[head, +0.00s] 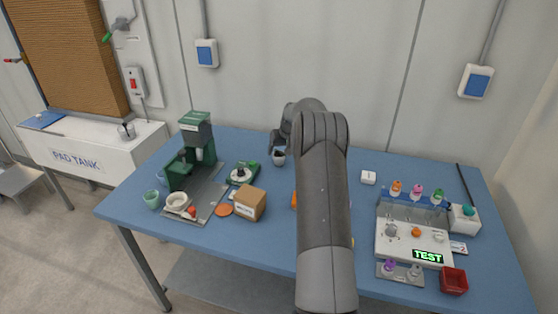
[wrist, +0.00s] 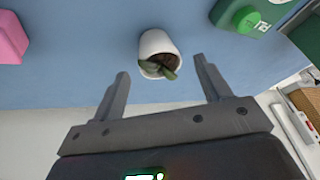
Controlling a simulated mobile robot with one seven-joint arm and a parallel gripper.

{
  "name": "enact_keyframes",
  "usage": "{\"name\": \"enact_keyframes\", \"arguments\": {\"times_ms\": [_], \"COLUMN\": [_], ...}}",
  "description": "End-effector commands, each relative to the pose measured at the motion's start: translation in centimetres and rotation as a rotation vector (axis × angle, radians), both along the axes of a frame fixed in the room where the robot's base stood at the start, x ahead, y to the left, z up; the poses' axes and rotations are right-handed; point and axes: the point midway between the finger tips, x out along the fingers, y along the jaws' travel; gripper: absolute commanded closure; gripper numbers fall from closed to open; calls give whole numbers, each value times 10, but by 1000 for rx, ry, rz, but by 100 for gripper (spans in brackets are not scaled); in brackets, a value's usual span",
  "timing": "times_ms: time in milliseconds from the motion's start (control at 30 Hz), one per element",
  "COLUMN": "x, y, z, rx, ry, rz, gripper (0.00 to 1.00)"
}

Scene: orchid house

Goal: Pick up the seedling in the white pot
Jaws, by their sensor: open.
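The white pot (wrist: 158,43) with a dark green seedling (wrist: 160,68) stands on the blue table in the wrist view. My gripper (wrist: 163,82) is open, and its two fingers lie to the left and right of the pot's near side, with clear gaps. The pot is ahead of the fingertips, and nothing is held. In the head view the white pot (head: 279,159) shows small near the back of the table, just beside my gripper (head: 277,148). My arm hides part of the table in that view.
The blue table (head: 400,175) carries a green machine (head: 197,140), a cardboard box (head: 250,203) and a green device (head: 241,174) left of my arm. A white test station (head: 412,243) and a red box (head: 454,280) are at the right. A pink object (wrist: 8,40) shows in the wrist view.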

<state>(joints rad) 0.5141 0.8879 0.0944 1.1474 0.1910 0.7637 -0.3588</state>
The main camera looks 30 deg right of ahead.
Motion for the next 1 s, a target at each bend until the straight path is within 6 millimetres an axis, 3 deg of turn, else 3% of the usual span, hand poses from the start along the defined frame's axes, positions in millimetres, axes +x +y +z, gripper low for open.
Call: {"name": "enact_keyframes", "arguments": {"times_ms": [200, 533, 1000], "x": [12, 15, 15], "y": [-1, -1, -1], "z": [-29, -36, -36], "rx": [0, 0, 0], "ry": [0, 0, 0], "rz": [0, 0, 0], "gripper": [30, 30, 68]}}
